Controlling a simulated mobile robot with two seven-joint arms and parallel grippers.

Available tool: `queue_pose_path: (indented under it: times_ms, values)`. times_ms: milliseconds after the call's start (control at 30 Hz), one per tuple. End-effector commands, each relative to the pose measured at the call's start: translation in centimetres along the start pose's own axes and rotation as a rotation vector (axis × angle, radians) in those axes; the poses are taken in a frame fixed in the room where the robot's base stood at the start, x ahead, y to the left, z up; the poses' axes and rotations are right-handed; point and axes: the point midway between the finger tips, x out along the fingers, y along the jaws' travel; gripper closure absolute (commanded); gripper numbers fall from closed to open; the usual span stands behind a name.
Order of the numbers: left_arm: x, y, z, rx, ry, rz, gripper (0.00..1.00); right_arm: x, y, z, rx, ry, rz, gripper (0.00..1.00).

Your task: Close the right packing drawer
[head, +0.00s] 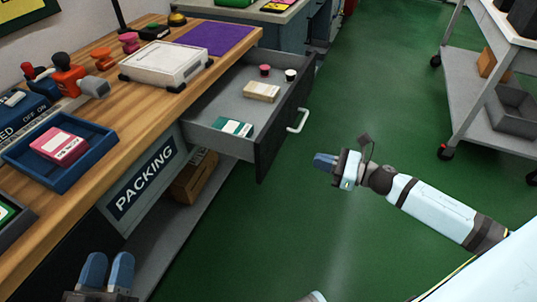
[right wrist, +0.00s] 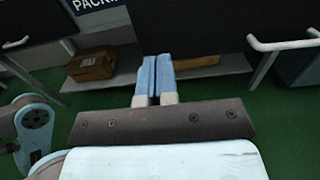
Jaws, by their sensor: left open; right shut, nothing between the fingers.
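The right packing drawer (head: 220,105) stands pulled out from the wooden packing bench in the head view. Its dark front (head: 275,140) carries a pale bar handle (head: 298,121). Inside lie a teal-and-white box (head: 232,128), a tan box (head: 261,91) and two small round items (head: 265,70). My right gripper (head: 324,162) is shut and empty, to the right of the drawer front and apart from it, pointing left. In the right wrist view its fingers (right wrist: 155,78) are together, with a pale handle (right wrist: 285,43) to their right. My left gripper (head: 107,271) is open and empty at the lower left.
The bench top (head: 130,100) holds a blue tray (head: 60,150) with a pink device, a white device and a purple mat (head: 214,38). A cardboard box (head: 195,177) sits on the shelf below. A grey cart (head: 480,85) stands right. Green floor between is clear.

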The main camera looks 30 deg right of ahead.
Motion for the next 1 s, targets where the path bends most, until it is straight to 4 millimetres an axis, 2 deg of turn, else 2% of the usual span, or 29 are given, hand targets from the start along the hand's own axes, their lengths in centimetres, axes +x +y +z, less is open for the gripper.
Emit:
queue_pose_path:
  times_ms: [367,600,800,1000]
  values:
    - [0.1,0.7,-1.1,-0.013,0.071,0.030,0.57,6.7,-0.1,0.1,0.001,-0.003,0.000,1.00]
    - [0.1,0.6,-0.3,-0.017,0.046,0.031,0.57,10.5,-0.1,0.1,0.002,-0.002,-0.001,1.00]
    - [0.2,0.5,0.3,-0.019,0.025,0.031,0.57,12.4,-0.1,0.0,0.004,-0.001,-0.002,1.00]
    - [0.1,0.5,0.3,-0.019,0.021,0.032,0.57,12.9,-0.1,0.1,0.005,0.000,-0.003,1.00]
